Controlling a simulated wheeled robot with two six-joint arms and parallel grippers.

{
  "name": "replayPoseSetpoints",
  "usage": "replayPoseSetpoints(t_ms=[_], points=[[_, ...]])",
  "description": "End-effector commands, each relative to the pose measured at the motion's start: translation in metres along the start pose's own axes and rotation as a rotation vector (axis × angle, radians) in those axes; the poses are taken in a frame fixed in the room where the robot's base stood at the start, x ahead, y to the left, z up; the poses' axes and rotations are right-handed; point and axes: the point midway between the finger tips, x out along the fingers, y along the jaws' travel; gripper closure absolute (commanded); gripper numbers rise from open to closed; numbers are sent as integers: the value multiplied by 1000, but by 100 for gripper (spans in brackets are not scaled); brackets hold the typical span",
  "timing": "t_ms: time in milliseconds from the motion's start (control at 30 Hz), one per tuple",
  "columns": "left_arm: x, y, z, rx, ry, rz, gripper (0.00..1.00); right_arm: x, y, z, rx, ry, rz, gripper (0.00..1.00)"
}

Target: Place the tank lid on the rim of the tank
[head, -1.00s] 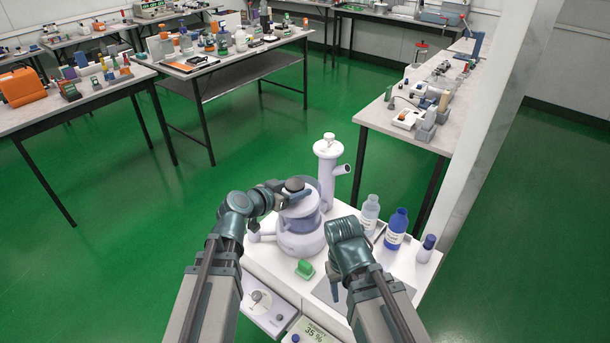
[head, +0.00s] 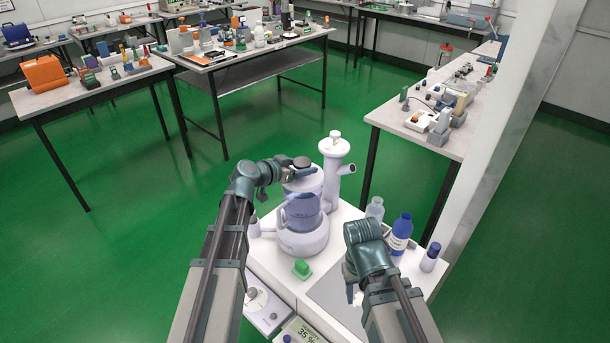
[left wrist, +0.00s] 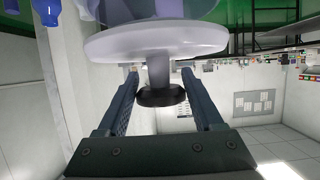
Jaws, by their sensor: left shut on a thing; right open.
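The tank (head: 303,212) is a translucent blue cylinder on a white round base on the white worktop. The tank lid (head: 303,182) is a pale disc with a dark-topped knob, over the top of the tank. In the left wrist view the lid (left wrist: 150,42) is a whitish disc with a stem and black cap between my fingers. My left gripper (left wrist: 160,76) is shut on the lid's knob; it also shows in the head view (head: 290,166). Whether the lid touches the rim I cannot tell. My right gripper (head: 352,283) is open, low over the worktop's right part.
A white column with a side spout (head: 334,168) stands right behind the tank. A clear bottle (head: 375,209), a blue bottle (head: 401,233) and a small blue-capped vial (head: 430,257) stand at right. A green block (head: 301,269) lies in front of the tank.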

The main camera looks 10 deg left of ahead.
Motion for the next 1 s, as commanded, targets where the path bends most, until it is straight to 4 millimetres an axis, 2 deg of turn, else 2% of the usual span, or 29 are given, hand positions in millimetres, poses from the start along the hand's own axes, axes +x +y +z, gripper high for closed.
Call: replayPoseSetpoints(t_ms=[33,167,433,833,867,1000], points=[[2,-3,13,-1,0,-1,90,13,-1,-1,0,0,0,50],[2,-8,25,-1,1,0,90,24,-2,-1,0,0,0,50],[1,-8,23,0,0,1,90,22,-2,-1,0,0,0,50],[5,-8,34,0,0,1,90,34,-3,-2,0,0,0,50],[5,-8,34,0,0,1,28,33,-3,-2,0,0,0,50],[5,-8,33,0,0,1,3,32,-3,-2,0,0,0,50]])
